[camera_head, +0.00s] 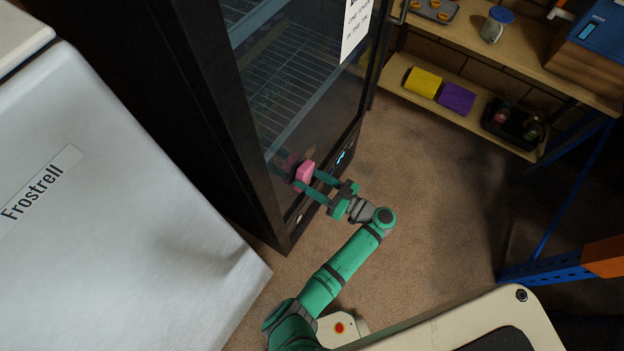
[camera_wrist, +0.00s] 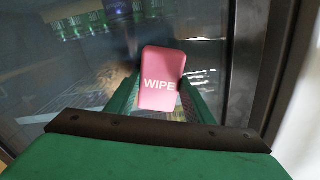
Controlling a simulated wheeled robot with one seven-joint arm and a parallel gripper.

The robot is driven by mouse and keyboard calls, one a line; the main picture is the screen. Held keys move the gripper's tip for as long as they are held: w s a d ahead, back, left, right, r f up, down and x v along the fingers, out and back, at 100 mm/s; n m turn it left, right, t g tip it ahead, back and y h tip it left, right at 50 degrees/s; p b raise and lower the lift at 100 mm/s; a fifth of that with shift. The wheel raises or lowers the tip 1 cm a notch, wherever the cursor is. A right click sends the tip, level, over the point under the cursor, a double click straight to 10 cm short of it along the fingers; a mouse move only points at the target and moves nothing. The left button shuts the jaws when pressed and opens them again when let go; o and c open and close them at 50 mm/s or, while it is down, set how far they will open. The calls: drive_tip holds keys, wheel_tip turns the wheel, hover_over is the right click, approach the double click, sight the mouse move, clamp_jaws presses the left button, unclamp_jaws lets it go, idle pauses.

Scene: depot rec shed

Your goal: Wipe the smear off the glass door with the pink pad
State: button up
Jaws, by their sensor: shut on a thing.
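The pink pad (camera_head: 305,172) is held between the fingers of my gripper (camera_head: 318,187), low in front of the glass door (camera_head: 315,95) of a dark upright cooler. In the wrist view the pad (camera_wrist: 161,80) bears the word WIPE, and my gripper's green fingers (camera_wrist: 160,97) are shut on its sides. The pad is at or very close to the glass (camera_wrist: 70,70); I cannot tell whether it touches. A faint brownish patch (camera_wrist: 108,74) shows left of the pad in the wrist view; I cannot tell whether it is the smear or a reflection.
A white Frostrell chest (camera_head: 110,180) stands left of the cooler. A wooden shelf unit (camera_head: 480,45) at the back right holds yellow (camera_head: 423,82) and purple (camera_head: 457,98) blocks and a black basket (camera_head: 513,125). The brown floor (camera_head: 430,190) between is clear.

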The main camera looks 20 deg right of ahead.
drive_tip(key=shift+w+a, duration=0.2)
drive_tip(key=shift+w, duration=0.05)
drive_tip(key=shift+d, duration=0.1)
drive_tip(key=shift+w+d, duration=0.35)
drive_tip(key=shift+d, duration=0.2)
drive_tip(key=shift+w+d+f, duration=0.15)
drive_tip(key=shift+d, duration=0.05)
drive_tip(key=shift+w+d, duration=0.15)
drive_tip(key=shift+d, duration=0.05)
